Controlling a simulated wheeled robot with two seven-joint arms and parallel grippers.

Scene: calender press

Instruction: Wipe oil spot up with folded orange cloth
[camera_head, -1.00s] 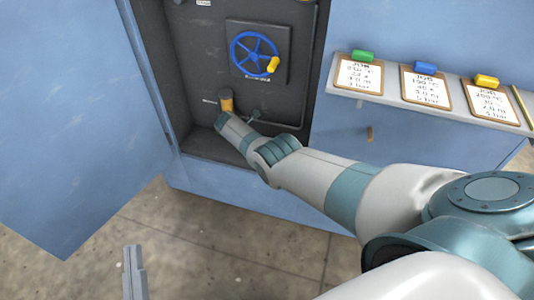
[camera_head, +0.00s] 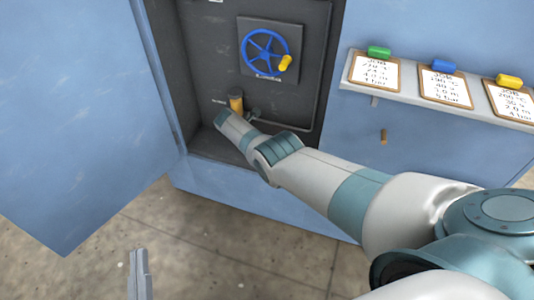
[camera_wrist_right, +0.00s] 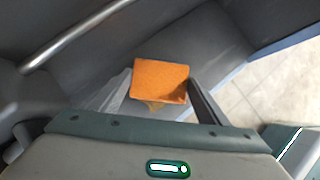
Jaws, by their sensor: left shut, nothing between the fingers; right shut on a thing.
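The folded orange cloth (camera_wrist_right: 160,78) is between the fingers of my right gripper (camera_wrist_right: 160,88), which is shut on it, in the right wrist view. It is over the grey floor of the press's open bay. A small yellow-brown patch (camera_wrist_right: 155,106) shows just below the cloth's edge; I cannot tell for sure whether it is the oil spot. In the head view my right arm reaches into the bay and hides the right gripper and cloth. My left gripper (camera_head: 139,268) is shut and empty, low over the concrete floor.
The blue handwheel (camera_head: 265,50) and a brass fitting (camera_head: 237,103) are on the bay's back wall. A blue door (camera_head: 80,110) stands open at left. A shelf (camera_head: 430,97) with several job cards is at right. A metal pipe (camera_wrist_right: 75,35) runs near the right gripper.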

